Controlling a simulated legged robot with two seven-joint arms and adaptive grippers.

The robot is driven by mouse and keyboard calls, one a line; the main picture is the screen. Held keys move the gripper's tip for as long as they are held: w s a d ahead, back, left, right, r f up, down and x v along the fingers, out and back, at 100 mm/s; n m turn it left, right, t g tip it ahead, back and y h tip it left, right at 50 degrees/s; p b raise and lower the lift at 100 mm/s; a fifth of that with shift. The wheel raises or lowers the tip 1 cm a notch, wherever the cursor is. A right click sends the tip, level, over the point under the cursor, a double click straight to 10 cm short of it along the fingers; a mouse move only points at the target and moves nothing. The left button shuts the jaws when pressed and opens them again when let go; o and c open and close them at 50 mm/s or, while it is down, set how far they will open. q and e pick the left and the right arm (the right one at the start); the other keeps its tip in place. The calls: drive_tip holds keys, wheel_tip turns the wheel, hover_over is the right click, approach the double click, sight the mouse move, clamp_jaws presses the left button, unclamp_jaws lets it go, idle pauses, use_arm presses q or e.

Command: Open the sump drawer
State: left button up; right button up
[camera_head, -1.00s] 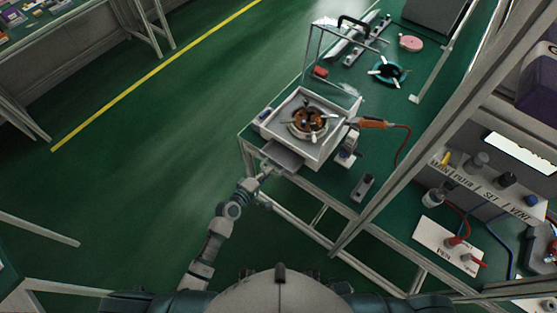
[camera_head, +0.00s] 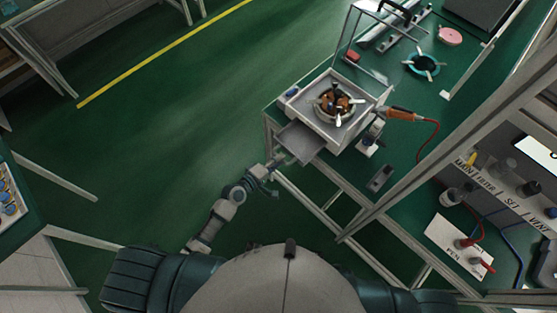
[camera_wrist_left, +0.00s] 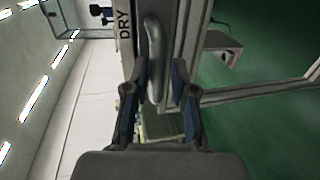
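The sump drawer (camera_head: 303,142) is a shallow grey tray. It sticks out from the front of the white lapping unit (camera_head: 316,125) on the green bench. My left gripper (camera_head: 281,161) is at the outer end of the drawer. In the left wrist view its two fingers (camera_wrist_left: 158,85) stand on either side of a pale, rounded handle (camera_wrist_left: 155,45). A panel marked DRY (camera_wrist_left: 124,30) is just left of the handle. My right gripper is out of view.
On the unit sits a round plate with orange-brown parts (camera_head: 335,103). An orange-handled tool with a red cable (camera_head: 400,114) lies beside it. Bench legs and rails (camera_head: 318,200) stand right of my left arm. Open green floor (camera_head: 190,120) lies to the left.

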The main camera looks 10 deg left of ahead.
use_arm(q)
drive_tip(key=v, duration=1.1)
drive_tip(key=shift+s+a, duration=0.25)
drive_tip(key=shift+s, duration=0.1)
drive_tip(key=s+a+f+m+g+y, duration=0.2)
drive_tip(key=s+f+m+g+y, duration=0.1)
drive_tip(key=f, duration=0.8)
drive_tip(key=s+a+f+m+g+y, duration=0.2)
drive_tip(key=s+a+f+m, duration=0.1)
drive_tip(key=f, duration=0.9)
drive_tip(key=s+a+f+m+g+y, duration=0.1)
drive_tip(key=s+f+m+g+y, duration=0.1)
drive_tip(key=s+f, duration=0.5)
drive_tip(key=s+a+f+m+g+y, duration=0.1)
drive_tip(key=s+f+m+g, duration=0.3)
drive_tip(key=s+f, duration=0.4)
drive_tip(key=s+m+y, duration=0.1)
drive_tip(key=s, duration=0.1)
drive_tip(key=shift+s+a+f, duration=0.3)
drive_tip(key=shift+s+f, duration=0.05)
drive_tip(key=shift+s, duration=0.05)
drive_tip(key=shift+w, duration=0.1)
